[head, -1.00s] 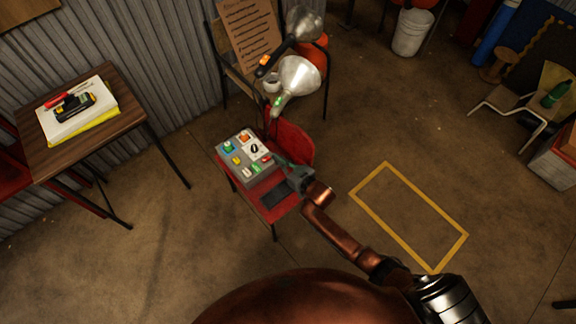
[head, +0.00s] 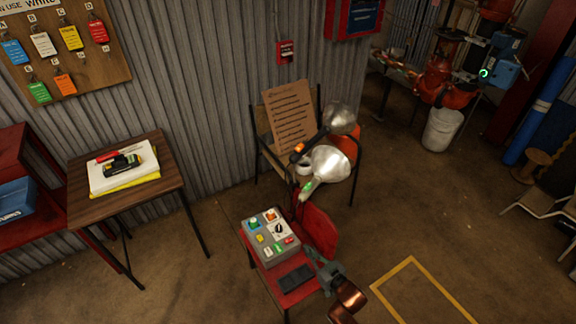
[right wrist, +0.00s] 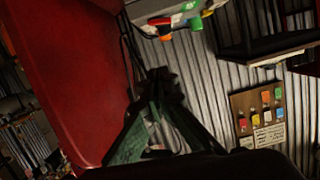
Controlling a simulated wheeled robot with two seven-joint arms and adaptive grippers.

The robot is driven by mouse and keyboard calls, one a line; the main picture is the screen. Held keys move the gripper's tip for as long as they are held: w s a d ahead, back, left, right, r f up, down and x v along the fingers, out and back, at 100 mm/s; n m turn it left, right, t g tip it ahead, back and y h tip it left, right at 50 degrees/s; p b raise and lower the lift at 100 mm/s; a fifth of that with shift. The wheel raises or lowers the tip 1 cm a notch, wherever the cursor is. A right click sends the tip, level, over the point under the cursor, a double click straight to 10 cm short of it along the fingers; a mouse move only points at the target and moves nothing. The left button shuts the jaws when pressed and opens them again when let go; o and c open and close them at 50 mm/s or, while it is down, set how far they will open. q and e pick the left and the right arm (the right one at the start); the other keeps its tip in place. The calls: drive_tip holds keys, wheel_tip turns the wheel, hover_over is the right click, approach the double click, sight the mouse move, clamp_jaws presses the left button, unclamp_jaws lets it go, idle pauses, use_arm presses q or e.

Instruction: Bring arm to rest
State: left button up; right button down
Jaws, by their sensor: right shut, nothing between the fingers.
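My right arm comes in from the lower right in the head view. Its gripper (head: 312,255) is shut and empty, just right of the grey control box (head: 262,254) and over or beside the red chair (head: 318,232). I cannot tell its exact height. In the right wrist view its green fingers (right wrist: 156,80) meet at the tips, with the red chair surface (right wrist: 75,75) close on the left. The box, with its coloured buttons and a black-and-white dial, also shows at the top of that view (right wrist: 150,8). My left gripper is not in view.
A dark flat object (head: 295,278) lies beside the box. A wooden table (head: 88,208) stands left. A yellow floor outline (head: 408,265) is right; the floor around it is clear.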

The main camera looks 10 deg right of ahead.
drive_tip(key=s+d+f+m+g+h+p, duration=0.15)
drive_tip(key=s+d+f+g+p, duration=0.35)
drive_tip(key=s+f, duration=0.85)
drive_tip(key=s+d+f+g+h+p, duration=0.25)
drive_tip(key=s+d+f, duration=0.45)
drive_tip(key=s+f, duration=0.65)
use_arm(q)
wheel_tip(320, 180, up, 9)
drive_tip(key=p, duration=0.4)
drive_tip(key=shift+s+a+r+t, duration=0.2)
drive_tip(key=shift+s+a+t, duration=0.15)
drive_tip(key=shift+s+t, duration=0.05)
use_arm(e)
drive_tip(key=s+f+g+h, duration=0.1)
drive_tip(key=s+f+g, duration=0.2)
drive_tip(key=s, duration=1.7)
drive_tip(key=s+d+f+g, duration=0.1)
drive_tip(key=s+f+g, duration=0.2)
drive_tip(key=s, duration=1.7)
drive_tip(key=shift+s+d+m+h, duration=0.3)
drive_tip(key=shift+s+m+h, duration=0.05)
drive_tip(key=shift+h, duration=0.05)
drive_tip(key=shift+g, duration=0.25)
